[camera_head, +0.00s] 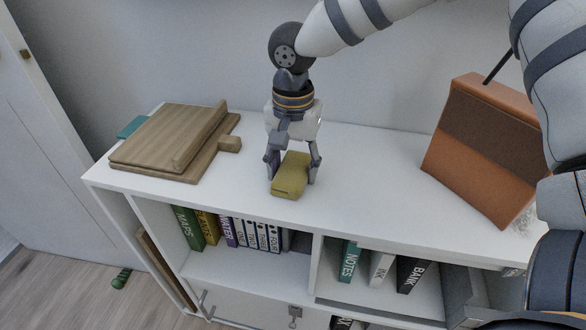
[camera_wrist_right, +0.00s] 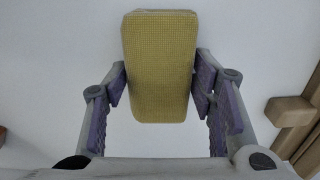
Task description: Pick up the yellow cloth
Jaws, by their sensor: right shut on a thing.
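The yellow cloth (camera_head: 290,176) is a folded, block-like piece with a waffle texture. It is at the white desk top, near its front edge, in the head view. My right gripper (camera_head: 292,173) reaches down from above with a finger on each side of the cloth. In the right wrist view the cloth (camera_wrist_right: 160,65) sits between the two purple-padded fingers (camera_wrist_right: 160,88), which are shut on it. I cannot tell whether the cloth touches the desk top or is slightly raised. My left gripper is not in view.
A wooden board stand (camera_head: 170,143) is left of the gripper, with a teal item (camera_head: 131,127) behind it. An orange-brown box (camera_head: 484,145) stands at the right. The white desk top (camera_head: 370,185) is clear between.

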